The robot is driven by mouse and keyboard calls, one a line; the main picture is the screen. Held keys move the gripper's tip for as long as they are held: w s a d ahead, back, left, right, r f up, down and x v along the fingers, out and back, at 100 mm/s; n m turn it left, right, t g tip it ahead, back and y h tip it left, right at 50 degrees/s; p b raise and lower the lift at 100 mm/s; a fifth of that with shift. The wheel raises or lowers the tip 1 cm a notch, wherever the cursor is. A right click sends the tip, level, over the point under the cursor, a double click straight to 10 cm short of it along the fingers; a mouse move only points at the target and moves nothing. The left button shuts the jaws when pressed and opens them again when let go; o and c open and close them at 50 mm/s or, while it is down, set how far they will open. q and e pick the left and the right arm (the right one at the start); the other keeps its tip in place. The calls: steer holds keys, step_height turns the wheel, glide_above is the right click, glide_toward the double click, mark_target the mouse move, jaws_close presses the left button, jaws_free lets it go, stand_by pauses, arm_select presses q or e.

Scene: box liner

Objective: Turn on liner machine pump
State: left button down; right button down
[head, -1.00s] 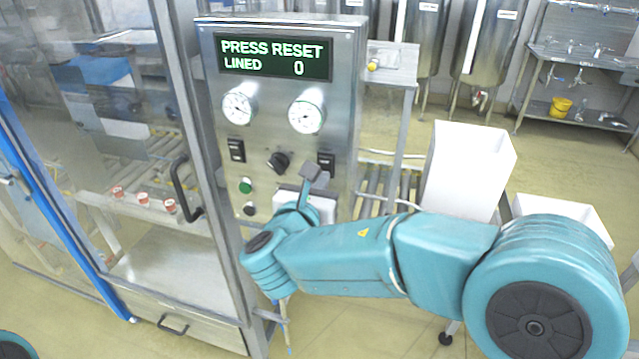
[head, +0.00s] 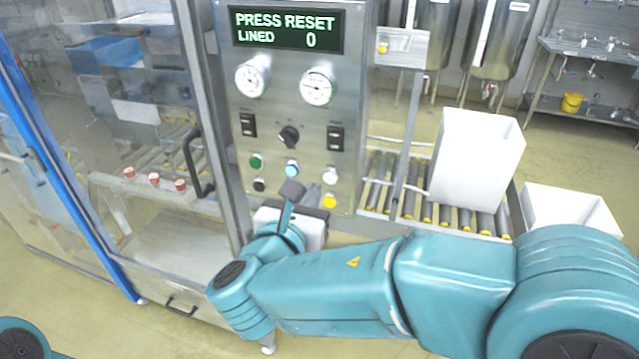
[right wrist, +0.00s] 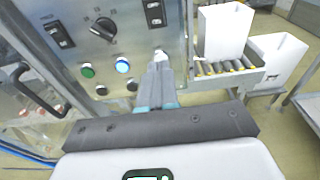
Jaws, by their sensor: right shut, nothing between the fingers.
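The liner machine's steel control panel (head: 285,110) faces me, its display (head: 287,31) reading "PRESS RESET" and "LINED 0". Below the two gauges are a left rocker switch (head: 248,125), a black rotary knob (head: 289,136) and a right rocker switch (head: 335,138). Lower are green (head: 256,161), lit blue (head: 292,168), white (head: 330,175), black (head: 259,185) and yellow (head: 329,201) buttons. My right gripper (head: 312,192) is shut and empty in front of the lower panel, between the blue and yellow buttons. My left gripper is out of view.
A glass-doored cabinet with a black handle (head: 196,163) stands left of the panel. A roller conveyor (head: 411,207) with a white box (head: 478,158) lies to the right. Another white bin (head: 568,210) is beside it.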

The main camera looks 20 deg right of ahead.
steer(key=shift+f+v, duration=0.2)
steer(key=shift+v, duration=0.65)
steer(key=shift+f+v, duration=0.2)
steer(key=shift+v, duration=0.6)
steer(key=shift+a, duration=0.1)
